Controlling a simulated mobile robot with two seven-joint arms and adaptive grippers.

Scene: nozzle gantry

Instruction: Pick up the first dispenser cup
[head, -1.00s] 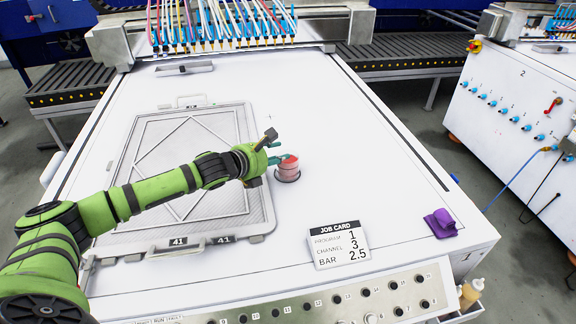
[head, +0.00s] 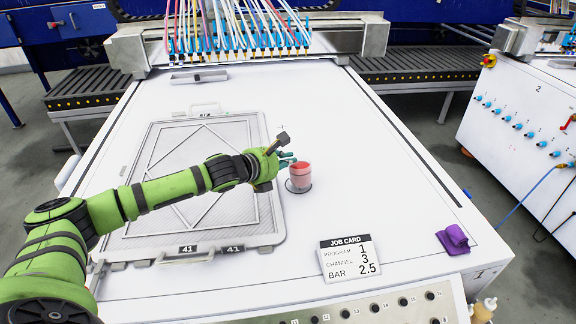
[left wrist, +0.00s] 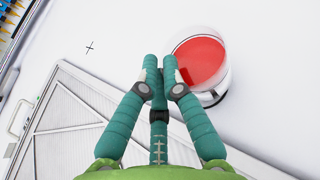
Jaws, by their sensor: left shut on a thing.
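The dispenser cup (head: 300,178) is a pale, see-through cup with red contents. It stands at a thin dark ring on the white table, right of the framed screen. My left gripper (head: 287,160) reaches it from the left, with its teal fingers at the cup's upper left side. In the left wrist view, the cup's round red top (left wrist: 200,62) shows just right of the fingertips (left wrist: 162,75), which are close together and shut on the cup's near wall. I cannot tell whether its base is clear of the table. My right gripper is not in view.
A framed screen (head: 272,228) marked 41 lies left of the cup. A job card (head: 349,258) reads program 1, channel 3, bar 2.5. A purple cloth (head: 453,239) lies at the right front. Nozzles with coloured hoses (head: 240,45) hang at the back. The table right of the cup is clear.

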